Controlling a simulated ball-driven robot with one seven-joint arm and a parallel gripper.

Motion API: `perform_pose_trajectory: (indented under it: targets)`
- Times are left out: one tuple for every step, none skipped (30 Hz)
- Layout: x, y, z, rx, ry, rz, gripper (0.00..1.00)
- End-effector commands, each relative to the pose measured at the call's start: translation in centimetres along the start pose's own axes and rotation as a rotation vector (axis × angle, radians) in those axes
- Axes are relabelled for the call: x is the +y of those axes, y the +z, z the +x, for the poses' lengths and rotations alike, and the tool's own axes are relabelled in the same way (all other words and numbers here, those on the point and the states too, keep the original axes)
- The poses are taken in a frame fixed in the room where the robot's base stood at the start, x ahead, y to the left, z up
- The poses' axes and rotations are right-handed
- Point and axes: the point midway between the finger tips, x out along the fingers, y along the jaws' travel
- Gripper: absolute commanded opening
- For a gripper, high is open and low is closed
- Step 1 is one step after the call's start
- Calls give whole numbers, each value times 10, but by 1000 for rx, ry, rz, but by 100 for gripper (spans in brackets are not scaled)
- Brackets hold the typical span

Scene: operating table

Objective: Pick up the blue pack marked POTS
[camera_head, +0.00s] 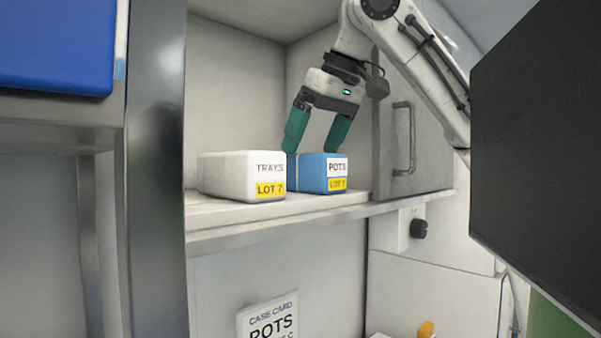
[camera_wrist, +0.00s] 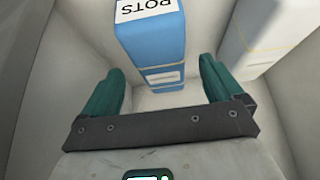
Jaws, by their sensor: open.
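The blue pack marked POTS (camera_head: 321,173) stands on the shelf, with a white label above a yellow LOT 7 label. It also shows in the wrist view (camera_wrist: 155,45), ahead of and between the two fingers. My gripper (camera_head: 315,148) is open, its green fingers pointing down at the top of the blue pack, one toward each side. Whether the fingertips reach past the pack's top edges or touch it I cannot tell. In the wrist view my gripper (camera_wrist: 160,85) has nothing between its fingers. A white pack marked TRAYS (camera_head: 242,176) stands close to the left of the blue pack.
The shelf (camera_head: 230,215) has a front edge below the packs and a cabinet wall behind. A door with a handle (camera_head: 404,138) is at the right. A dark panel (camera_head: 540,150) fills the right side. A case card reading POTS (camera_head: 268,318) is below.

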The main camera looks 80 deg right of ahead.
Motion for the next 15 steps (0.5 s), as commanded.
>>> perform_pose_trajectory:
  targets:
    - [0,0,2,0,0,0,94]
    - [0,-1,3,0,0,0,94]
    - [0,-2,6,0,-1,-1,94]
    - [0,-2,9,-1,-2,-1,94]
    - [-1,-3,12,-2,-3,-2,94]
    - [-1,-5,17,-1,-3,-2,94]
    - [0,-6,21,-2,-2,-1,94]
    - [0,-7,25,-2,-2,-1,94]
    - [0,-8,31,-1,0,-1,94]
    - [0,-8,36,-2,0,0,94]
    - [0,-8,40,-1,0,0,94]
    - [0,-8,45,-1,1,0,94]
    - [0,-8,47,0,1,0,94]
    - [-1,-8,50,1,1,0,94]
    - [-1,-7,52,1,0,0,94]
